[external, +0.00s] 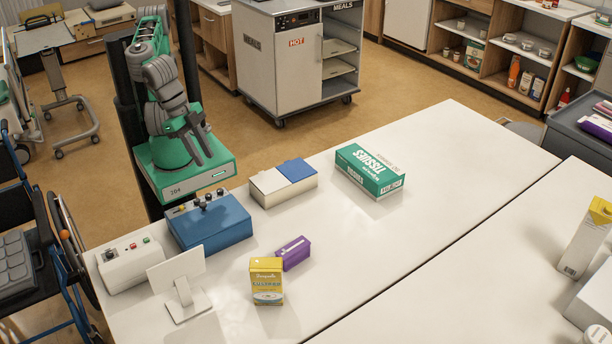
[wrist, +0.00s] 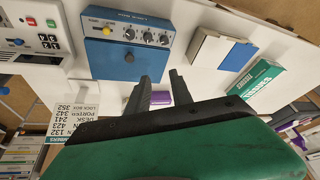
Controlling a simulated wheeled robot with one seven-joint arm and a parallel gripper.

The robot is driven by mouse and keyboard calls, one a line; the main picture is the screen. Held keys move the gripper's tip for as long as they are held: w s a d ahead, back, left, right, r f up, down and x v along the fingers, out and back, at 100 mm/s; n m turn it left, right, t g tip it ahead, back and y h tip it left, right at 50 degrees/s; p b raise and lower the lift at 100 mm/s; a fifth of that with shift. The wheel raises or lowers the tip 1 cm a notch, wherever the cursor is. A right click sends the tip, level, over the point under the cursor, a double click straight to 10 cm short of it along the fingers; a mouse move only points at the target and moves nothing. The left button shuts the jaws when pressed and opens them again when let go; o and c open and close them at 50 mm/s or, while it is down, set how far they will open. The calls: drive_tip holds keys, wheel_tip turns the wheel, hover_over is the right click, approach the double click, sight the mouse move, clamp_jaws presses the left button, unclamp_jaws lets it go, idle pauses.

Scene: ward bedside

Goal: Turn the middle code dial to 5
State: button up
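The blue lock box (external: 215,226) stands on the white table and also shows in the wrist view (wrist: 112,62). Its sloped panel carries a yellow knob or button (wrist: 107,30) and a row of three dark dials. The middle code dial (wrist: 147,38) sits between the other two; its setting is too small to read. My gripper (external: 204,158) is raised behind the box, apart from the dials. In the wrist view my gripper (wrist: 160,74) has its two fingers apart and nothing between them.
A white box with red and green buttons (external: 129,263) is left of the lock box. A white-and-blue box (external: 283,184) and a green tissue box (external: 370,170) are to the right. A purple box (external: 294,252) and yellow carton (external: 266,282) stand in front.

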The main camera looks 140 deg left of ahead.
sight(208, 195)
drive_tip(key=f+n+b, duration=0.1)
drive_tip(key=f+b, duration=0.1)
drive_tip(key=f, duration=0.2)
drive_tip(key=f+n+b, duration=0.1)
drive_tip(key=f+b, duration=0.2)
drive_tip(key=f, duration=0.1)
drive_tip(key=d+f+n+b, duration=0.1)
drive_tip(key=f+n+b, duration=0.1)
drive_tip(key=f+b, duration=0.1)
drive_tip(key=shift+d+f+g, duration=0.1)
drive_tip(key=shift+f+g, duration=0.2)
drive_tip(key=shift+f, duration=0.35)
drive_tip(key=shift+y, duration=0.3)
clamp_jaws()
drive_tip(key=shift+s, duration=0.1)
